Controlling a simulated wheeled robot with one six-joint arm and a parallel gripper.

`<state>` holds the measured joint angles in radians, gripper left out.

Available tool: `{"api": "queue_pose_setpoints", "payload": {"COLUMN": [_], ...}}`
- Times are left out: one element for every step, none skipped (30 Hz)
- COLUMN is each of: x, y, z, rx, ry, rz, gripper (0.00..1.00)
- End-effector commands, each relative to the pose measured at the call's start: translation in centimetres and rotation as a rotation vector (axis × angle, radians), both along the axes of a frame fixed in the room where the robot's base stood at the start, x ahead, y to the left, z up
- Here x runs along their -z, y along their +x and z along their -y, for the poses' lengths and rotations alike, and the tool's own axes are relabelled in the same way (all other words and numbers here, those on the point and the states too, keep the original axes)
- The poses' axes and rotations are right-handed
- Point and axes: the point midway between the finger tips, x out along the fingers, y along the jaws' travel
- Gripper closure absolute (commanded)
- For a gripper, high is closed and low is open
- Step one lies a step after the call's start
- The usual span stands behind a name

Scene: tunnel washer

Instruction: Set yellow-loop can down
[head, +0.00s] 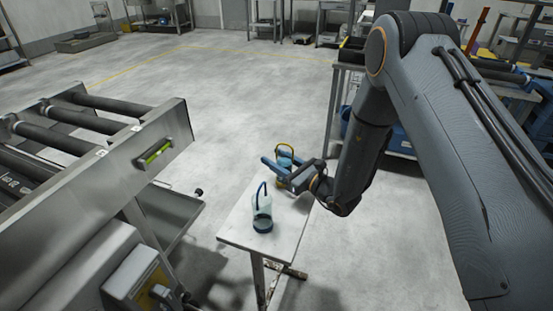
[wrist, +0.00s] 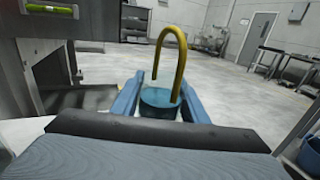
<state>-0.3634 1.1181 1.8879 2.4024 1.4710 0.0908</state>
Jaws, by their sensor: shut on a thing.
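The yellow-loop can (head: 285,155) is at the far end of the small white table (head: 239,231), between the blue fingers of my gripper (head: 275,167). In the wrist view my gripper is shut on the can's blue body (wrist: 158,98), with the yellow loop (wrist: 171,50) standing up above it. The can looks upright. Its base is hidden behind the fingers, so I cannot tell whether it touches the tabletop. A second can with a dark blue loop (head: 262,212) stands upright on the table, nearer the camera and apart from my gripper.
A steel roller conveyor (head: 150,150) with a level on its side stands to the left, close to the table. A shelf rack (head: 343,105) with blue bins is behind my arm. The tabletop's right side is bare. Open floor lies beyond.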

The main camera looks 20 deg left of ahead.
Motion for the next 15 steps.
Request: {"api": "queue_pose_setpoints", "payload": {"x": [-0.03,-0.04,-0.05,-0.05,-0.05,-0.04,0.01,0.09,0.22,0.30,0.25,0.24,0.23,0.23,0.23], "y": [0.02,0.02,0.02,0.02,0.02,0.01,0.01,0.01,0.01,0.00,0.00,-0.01,-0.01,-0.01,-0.01], "z": [0.00,0.00,0.00,0.00,0.00,0.00,0.00,0.00,0.00,0.01,0.01,0.00,0.00,0.00,0.00], "rx": [0.000,0.000,0.000,0.000,0.000,0.000,0.000,0.000,0.000,0.000,0.000,0.000,0.000,0.000,0.000], "ry": [0.000,0.000,0.000,0.000,0.001,0.001,0.001,0.001,0.001,0.000,0.000,0.000,0.000,0.000,0.000], "rz": [0.001,0.001,0.001,0.001,0.000,0.000,0.000,0.000,0.000,0.000,0.000,0.000,0.000,0.000,0.000], "gripper": [0.89,0.89,0.89,0.89,0.89,0.89,0.89,0.89,0.89,0.58,0.53,0.46,0.41,0.41,0.41]}}
